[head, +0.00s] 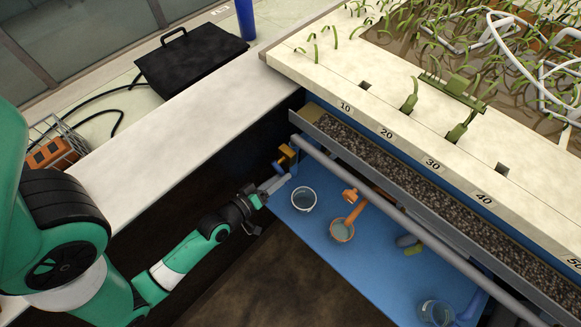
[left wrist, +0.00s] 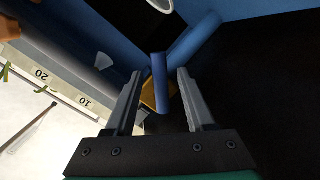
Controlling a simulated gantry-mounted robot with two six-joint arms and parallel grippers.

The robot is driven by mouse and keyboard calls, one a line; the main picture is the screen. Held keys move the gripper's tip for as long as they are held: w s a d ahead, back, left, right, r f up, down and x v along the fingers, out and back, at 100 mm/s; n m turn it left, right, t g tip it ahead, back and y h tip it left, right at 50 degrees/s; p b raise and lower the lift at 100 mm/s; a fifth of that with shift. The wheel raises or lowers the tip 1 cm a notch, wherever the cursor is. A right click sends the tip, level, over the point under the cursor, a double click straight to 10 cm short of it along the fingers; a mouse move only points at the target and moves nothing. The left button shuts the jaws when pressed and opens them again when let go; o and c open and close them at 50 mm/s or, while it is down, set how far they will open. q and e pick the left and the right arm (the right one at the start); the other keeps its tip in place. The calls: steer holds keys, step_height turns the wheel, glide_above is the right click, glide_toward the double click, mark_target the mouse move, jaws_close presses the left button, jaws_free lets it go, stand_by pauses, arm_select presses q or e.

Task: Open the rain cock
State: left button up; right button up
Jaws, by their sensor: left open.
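The rain cock shows as a yellow body with a blue lever (head: 281,169) at the upper left end of the grey pipe. In the left wrist view the blue lever (left wrist: 159,85) stands between my finger pads, with the yellow body (left wrist: 149,97) partly hidden behind it and the left finger. My left gripper (head: 277,181) reaches the cock from the lower left. In the wrist view its fingers (left wrist: 159,74) are open, one on each side of the lever, with visible gaps. Whether either finger touches the lever elsewhere is unclear. My right gripper is not in view.
The grey pipe (head: 385,208) runs beside a gravel-filled trough (head: 400,190). Below it, a blue surface (head: 365,265) bears a white cup (head: 304,198), an orange ladle-like cup (head: 342,230) and a clear cup (head: 436,313). A numbered pale ledge (head: 330,65) borders the right side.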

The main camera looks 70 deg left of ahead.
arm_select(q)
steer(key=x, duration=0.5)
steer(key=shift+w+a+f+b, duration=0.1)
steer(key=shift+w+f+b, duration=0.05)
steer(key=shift+w+b, duration=0.2)
jaws_close()
stand_by(1.0)
